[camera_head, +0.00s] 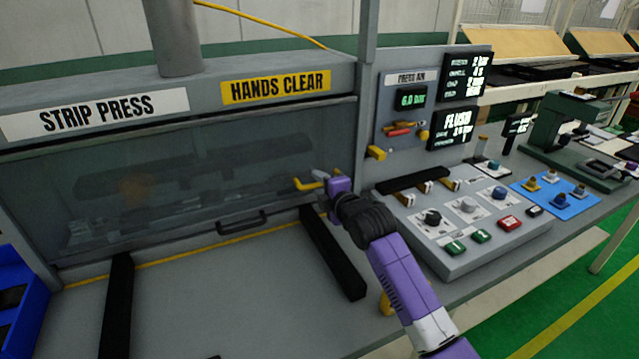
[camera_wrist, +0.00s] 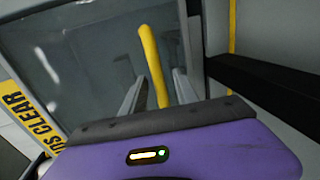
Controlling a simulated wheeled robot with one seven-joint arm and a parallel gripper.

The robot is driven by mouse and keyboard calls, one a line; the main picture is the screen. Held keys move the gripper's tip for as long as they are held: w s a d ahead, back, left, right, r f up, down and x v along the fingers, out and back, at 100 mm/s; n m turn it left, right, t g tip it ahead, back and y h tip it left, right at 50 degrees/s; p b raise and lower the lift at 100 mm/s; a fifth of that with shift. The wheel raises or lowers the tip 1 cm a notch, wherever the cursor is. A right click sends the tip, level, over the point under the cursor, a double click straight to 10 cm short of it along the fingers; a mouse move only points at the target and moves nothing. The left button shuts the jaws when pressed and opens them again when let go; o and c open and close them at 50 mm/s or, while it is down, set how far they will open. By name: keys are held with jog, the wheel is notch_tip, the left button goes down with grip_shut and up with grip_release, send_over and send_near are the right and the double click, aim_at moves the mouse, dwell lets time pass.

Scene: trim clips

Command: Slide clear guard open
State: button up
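The clear guard (camera_head: 100,190) is a tinted see-through panel across the front of the strip press, and it is down over the opening. It also shows in the wrist view (camera_wrist: 95,50). A black handle (camera_head: 242,222) sits at its lower edge. A yellow bar (camera_head: 303,186) sticks out near the guard's right end. My gripper (camera_head: 318,180) is at this bar. In the wrist view, the yellow bar (camera_wrist: 152,60) runs between the two grey fingers of my gripper (camera_wrist: 160,82), which stand apart. Any contact with the bar is not clear.
Two black rails (camera_head: 332,252) (camera_head: 117,305) lie on the bench in front of the press. A control box (camera_head: 470,225) with knobs and buttons stands right of my arm. A blue bin (camera_head: 20,290) is at the left edge. The bench between the rails is clear.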

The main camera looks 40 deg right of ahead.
jog(key=shift+w+d, duration=0.1)
jog(key=shift+w, duration=0.2)
grip_shut()
jog(key=shift+f, duration=0.1)
dwell(1.2)
